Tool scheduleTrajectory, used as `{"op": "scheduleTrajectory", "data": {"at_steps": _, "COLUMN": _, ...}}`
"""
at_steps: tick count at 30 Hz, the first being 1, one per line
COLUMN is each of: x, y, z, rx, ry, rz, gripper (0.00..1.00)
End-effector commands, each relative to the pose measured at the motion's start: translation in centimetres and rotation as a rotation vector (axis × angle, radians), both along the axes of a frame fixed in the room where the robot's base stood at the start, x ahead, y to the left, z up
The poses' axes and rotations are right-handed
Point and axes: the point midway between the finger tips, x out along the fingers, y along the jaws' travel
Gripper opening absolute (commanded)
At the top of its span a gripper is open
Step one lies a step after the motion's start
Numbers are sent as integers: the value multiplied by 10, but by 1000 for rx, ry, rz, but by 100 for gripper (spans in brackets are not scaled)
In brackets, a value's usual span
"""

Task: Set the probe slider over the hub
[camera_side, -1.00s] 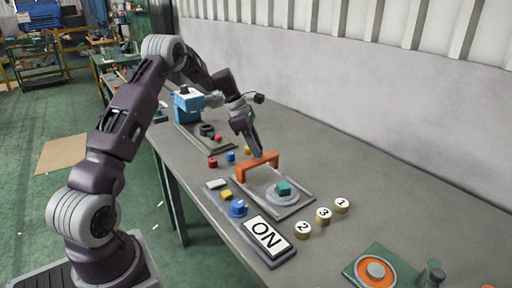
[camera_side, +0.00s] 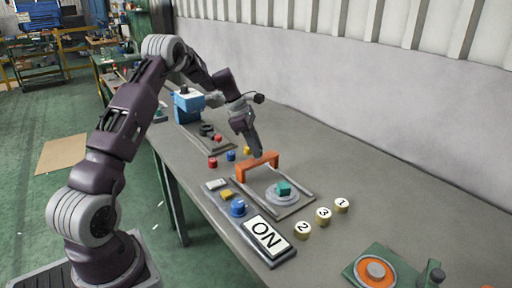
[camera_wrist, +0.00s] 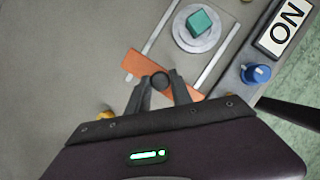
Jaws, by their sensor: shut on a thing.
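The probe slider is an orange bridge (camera_side: 258,165) that spans two pale rails at the back end of a flat fixture (camera_side: 292,210). The hub is a round grey disc (camera_side: 270,198) with a teal block (camera_side: 284,188) on it, between the rails and apart from the bridge. My gripper (camera_side: 257,154) is at the top middle of the bridge. In the wrist view my gripper (camera_wrist: 161,84) has its fingers around a dark round knob (camera_wrist: 160,80) on the orange bridge (camera_wrist: 140,67). The teal block (camera_wrist: 199,22) and disc (camera_wrist: 183,36) show beyond it.
A panel with a blue knob (camera_side: 238,208) and an ON plate (camera_side: 268,235) lies along the front. Numbered discs (camera_side: 323,214) stand to the right. Small coloured pieces (camera_side: 231,155) lie behind, near a blue machine (camera_side: 187,102). An orange ring fixture (camera_side: 375,270) sits at lower right.

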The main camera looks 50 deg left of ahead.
Motion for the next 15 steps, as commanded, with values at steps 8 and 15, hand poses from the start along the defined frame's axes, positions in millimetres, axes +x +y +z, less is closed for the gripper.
{"op": "scheduleTrajectory", "data": {"at_steps": 8, "x": 1, "y": -3, "z": 1, "rx": 2, "ry": -3, "rz": 0, "gripper": 0}}
{"op": "scheduleTrajectory", "data": {"at_steps": 15, "x": 1, "y": -61, "z": 2, "rx": 0, "ry": -2, "rz": -6, "gripper": 0}}
